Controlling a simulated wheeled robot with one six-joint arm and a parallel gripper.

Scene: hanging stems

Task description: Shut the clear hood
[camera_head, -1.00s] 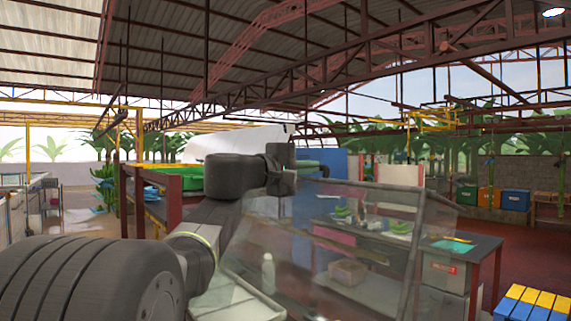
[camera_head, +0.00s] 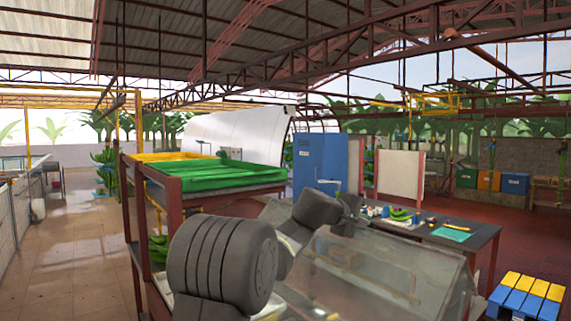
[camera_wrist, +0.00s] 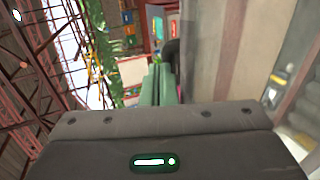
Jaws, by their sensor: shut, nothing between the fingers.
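The clear hood (camera_head: 405,262) is a see-through panelled cover with pale edges at the lower middle and right of the head view. It slopes down toward the right. Whether it is fully down cannot be told, as its lower part is cut off by the frame. My arm reaches over its far left part, and my gripper end shows dark near its upper edge, with the fingertips unclear there. In the wrist view my gripper (camera_wrist: 161,82) has its two greenish fingers together with nothing between them. Whether they touch the hood cannot be told.
A rack with green and yellow trays (camera_head: 220,175) stands left of the hood. A dark table (camera_head: 470,237) with bananas and small items lies behind it. A blue cabinet (camera_head: 318,165) stands further back. A blue and yellow pallet (camera_head: 527,297) is at right; open floor lies far left.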

